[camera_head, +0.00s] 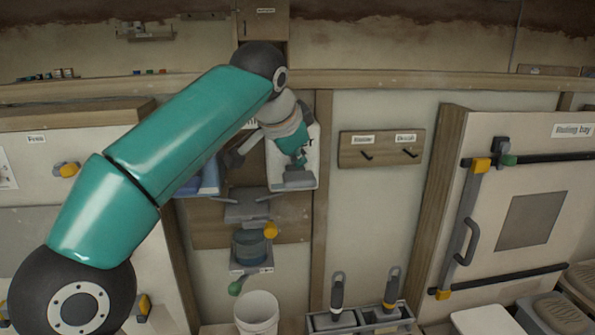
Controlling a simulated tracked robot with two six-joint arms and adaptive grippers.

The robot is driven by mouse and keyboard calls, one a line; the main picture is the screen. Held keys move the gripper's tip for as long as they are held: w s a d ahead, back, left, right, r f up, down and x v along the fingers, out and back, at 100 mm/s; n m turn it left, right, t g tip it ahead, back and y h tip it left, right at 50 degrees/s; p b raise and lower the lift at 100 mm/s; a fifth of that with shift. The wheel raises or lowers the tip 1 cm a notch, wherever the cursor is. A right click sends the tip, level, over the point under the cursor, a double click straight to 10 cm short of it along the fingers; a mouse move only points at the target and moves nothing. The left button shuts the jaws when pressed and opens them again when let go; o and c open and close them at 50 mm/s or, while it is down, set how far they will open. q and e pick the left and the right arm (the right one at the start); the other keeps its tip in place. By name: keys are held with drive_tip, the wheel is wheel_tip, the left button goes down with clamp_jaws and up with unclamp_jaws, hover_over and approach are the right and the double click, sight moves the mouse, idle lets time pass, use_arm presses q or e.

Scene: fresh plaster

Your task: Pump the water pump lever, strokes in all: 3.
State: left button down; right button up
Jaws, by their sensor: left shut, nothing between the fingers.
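The water pump (250,250) is a blue-grey cylinder with an orange knob, on a brown wall board left of centre. My left arm crosses in front from the lower left. The pump lever cannot be told apart clearly; a grey part (247,207) with thin side arms sits above the cylinder, apart from the fingers. My right gripper is out of view.
A white bucket (257,313) stands below the pump. A white lettered panel (307,165) is behind my wrist. A tool holder (360,318) with two dark-handled tools is right of the bucket. A hook board (382,149) and a latched door (540,200) are further right.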

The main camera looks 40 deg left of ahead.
sight(296, 170)
use_arm(q)
drive_tip(key=shift+d+f+b, duration=0.1)
drive_tip(key=shift+f+b, duration=0.9)
drive_tip(key=shift+f, duration=0.3)
idle(0.8)
idle(0.3)
drive_tip(key=shift+r+p, duration=1.8)
drive_tip(key=shift+p, duration=0.15)
drive_tip(key=r+p, duration=0.2)
drive_tip(key=shift+a+r+p, duration=0.2)
drive_tip(key=shift+r+p, duration=0.1)
drive_tip(key=shift+p, duration=0.1)
drive_tip(key=shift+w+r, duration=0.2)
drive_tip(key=shift+r, duration=0.95)
drive_tip(key=shift+s, duration=0.1)
